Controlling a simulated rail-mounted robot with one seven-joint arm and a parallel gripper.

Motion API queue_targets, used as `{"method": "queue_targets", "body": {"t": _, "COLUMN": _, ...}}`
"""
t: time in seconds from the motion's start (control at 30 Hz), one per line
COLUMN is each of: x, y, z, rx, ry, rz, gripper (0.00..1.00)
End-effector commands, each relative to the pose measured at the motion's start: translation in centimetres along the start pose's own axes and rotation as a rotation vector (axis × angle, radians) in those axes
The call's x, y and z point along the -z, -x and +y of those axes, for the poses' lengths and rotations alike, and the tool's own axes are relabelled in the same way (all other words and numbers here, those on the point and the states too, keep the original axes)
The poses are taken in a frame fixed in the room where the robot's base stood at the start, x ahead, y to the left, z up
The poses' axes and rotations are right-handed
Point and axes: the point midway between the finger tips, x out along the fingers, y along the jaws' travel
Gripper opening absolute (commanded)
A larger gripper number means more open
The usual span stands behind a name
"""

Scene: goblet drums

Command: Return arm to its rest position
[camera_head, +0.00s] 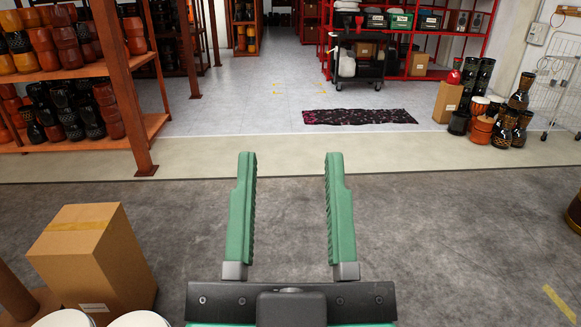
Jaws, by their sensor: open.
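My gripper (290,165) is in the lower middle of the head camera view. Its two green ridged fingers point away from me, with a wide gap between them. The gripper is open and nothing is between the fingers. Grey floor shows through the gap. The rest of my arm is hidden below the frame's lower edge.
A cardboard box (95,262) and white round tops (137,319) stand at the lower left. Shelves of goblet drums (70,110) are at the left. Several drums (510,127) stand at the right, near a dark patterned mat (360,117). The central floor is clear.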

Motion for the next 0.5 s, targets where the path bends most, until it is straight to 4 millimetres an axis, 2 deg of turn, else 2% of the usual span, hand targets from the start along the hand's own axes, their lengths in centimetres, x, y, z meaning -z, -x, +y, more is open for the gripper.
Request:
{"method": "queue_targets", "body": {"t": 0.17, "x": 4.2, "y": -3.0, "z": -0.1, "rx": 0.002, "ry": 0.000, "rz": -0.001, "gripper": 0.43}}
{"method": "queue_targets", "body": {"t": 0.27, "x": 8.2, "y": -5.7, "z": -0.2, "rx": 0.005, "ry": -0.001, "rz": -0.001, "gripper": 0.43}}
{"method": "queue_targets", "body": {"t": 0.5, "x": 18.7, "y": -13.1, "z": -0.5, "rx": 0.010, "ry": -0.007, "rz": -0.003, "gripper": 0.43}}
